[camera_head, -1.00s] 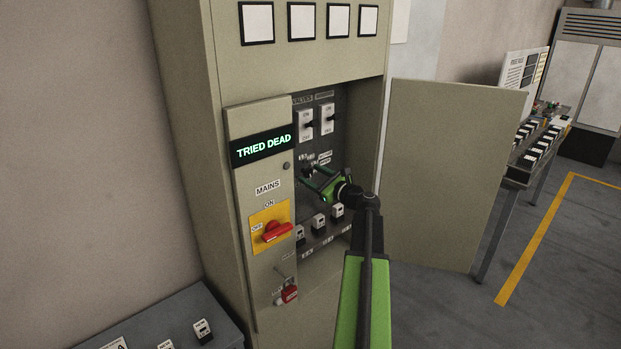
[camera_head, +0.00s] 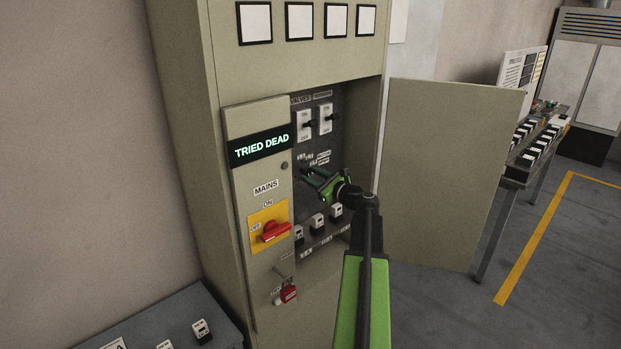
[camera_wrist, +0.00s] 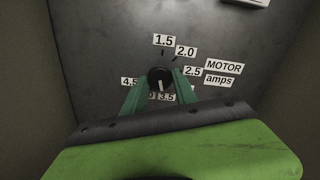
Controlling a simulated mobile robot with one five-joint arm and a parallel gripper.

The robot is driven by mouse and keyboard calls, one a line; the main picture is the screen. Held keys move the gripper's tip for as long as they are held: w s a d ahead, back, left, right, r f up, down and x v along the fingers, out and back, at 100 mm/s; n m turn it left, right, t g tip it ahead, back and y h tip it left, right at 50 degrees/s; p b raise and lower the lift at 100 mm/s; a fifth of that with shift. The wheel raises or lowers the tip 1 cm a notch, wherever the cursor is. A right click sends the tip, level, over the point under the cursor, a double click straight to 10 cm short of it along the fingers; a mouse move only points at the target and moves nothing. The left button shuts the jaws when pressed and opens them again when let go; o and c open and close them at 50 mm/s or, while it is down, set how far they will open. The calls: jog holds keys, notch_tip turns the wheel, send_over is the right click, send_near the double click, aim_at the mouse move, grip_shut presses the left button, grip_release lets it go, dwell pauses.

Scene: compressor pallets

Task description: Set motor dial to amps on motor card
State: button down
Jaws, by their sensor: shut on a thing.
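The motor dial (camera_wrist: 160,77) is a round black knob with a white pointer mark on the dark panel, labelled "MOTOR amps". Its mark points down, toward the 3.5 label (camera_wrist: 167,97). Labels 1.5, 2.0, 2.5 and 4.5 show around it; other numbers below are partly hidden by my fingers. My gripper (camera_wrist: 159,84) is shut on the dial, one green finger on each side. In the head view my gripper (camera_head: 318,182) reaches into the open cabinet at the dial, which it largely hides. I cannot make out a motor card with a readable value.
The cabinet door (camera_head: 450,170) stands open right of my arm. Two white switches (camera_head: 315,122) sit above the dial and several small units below. The mains panel (camera_head: 262,180) with its red handle (camera_head: 270,231) stands left. A bench (camera_head: 530,155) is at right.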

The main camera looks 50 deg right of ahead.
jog(key=shift+w+r+n, duration=0.2)
jog(key=shift+n, duration=0.1)
dwell(1.6)
jog(key=c, duration=1)
grip_release()
jog(key=shift+w+f, duration=0.1)
jog(key=shift+f, duration=0.05)
jog(key=shift+o, duration=0.2)
jog(key=shift+s, duration=0.2)
jog(key=s+a, duration=0.1)
jog(key=s, duration=1.6)
jog(key=shift+s+a, duration=0.1)
jog(key=shift+a, duration=0.05)
jog(key=shift+c, duration=0.2)
